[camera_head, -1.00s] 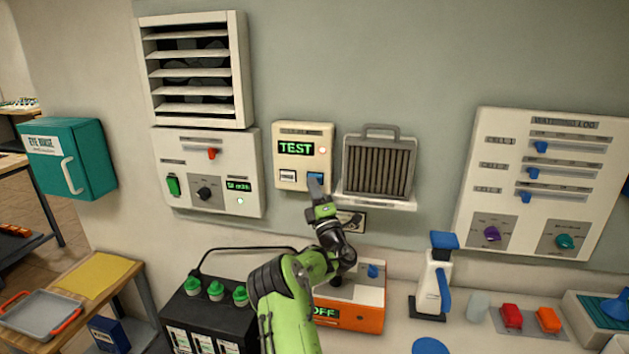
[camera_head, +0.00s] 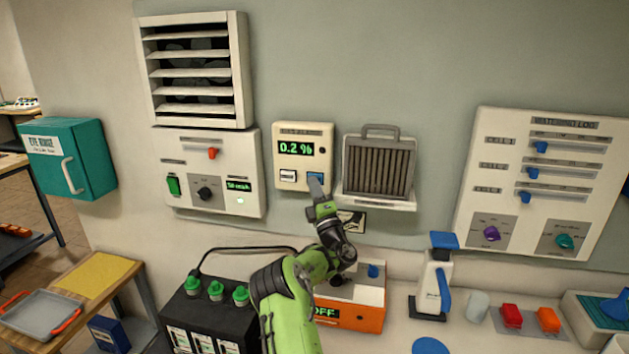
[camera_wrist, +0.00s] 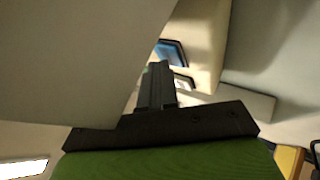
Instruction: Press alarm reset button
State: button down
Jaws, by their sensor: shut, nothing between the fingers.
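The alarm panel (camera_head: 304,167) is a cream box on the wall. Its display (camera_head: 296,148) reads "0.2 %" in green, and the round lamp (camera_head: 322,150) beside it is dark. Below are a white button (camera_head: 287,176) at left and a blue button (camera_head: 314,177) at right. My gripper (camera_head: 317,188) is shut and empty, its tips just below and in front of the blue button, partly covering it. In the wrist view the gripper (camera_wrist: 159,75) points at the blue button (camera_wrist: 174,50). I cannot tell whether the tips touch it.
A filter unit (camera_head: 378,168) on a ledge is close to the right of the panel. A fan control box (camera_head: 208,172) hangs at left.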

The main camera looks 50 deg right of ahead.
jog(key=shift+a, duration=0.1)
jog(key=shift+s+a+b, duration=0.3)
jog(key=shift+a+b, duration=0.35)
jog(key=shift+b, duration=0.15)
jog(key=shift+s+a+b, duration=0.35)
jog(key=shift+a+b, duration=0.25)
jog(key=shift+a, duration=0.15)
jog(key=shift+s+a+b, duration=0.3)
jog(key=shift+a+b, duration=0.3)
jog(key=shift+a, duration=0.2)
jog(key=shift+s+a+b, duration=0.35)
jog(key=shift+a+b, duration=0.25)
jog(key=shift+a, duration=0.15)
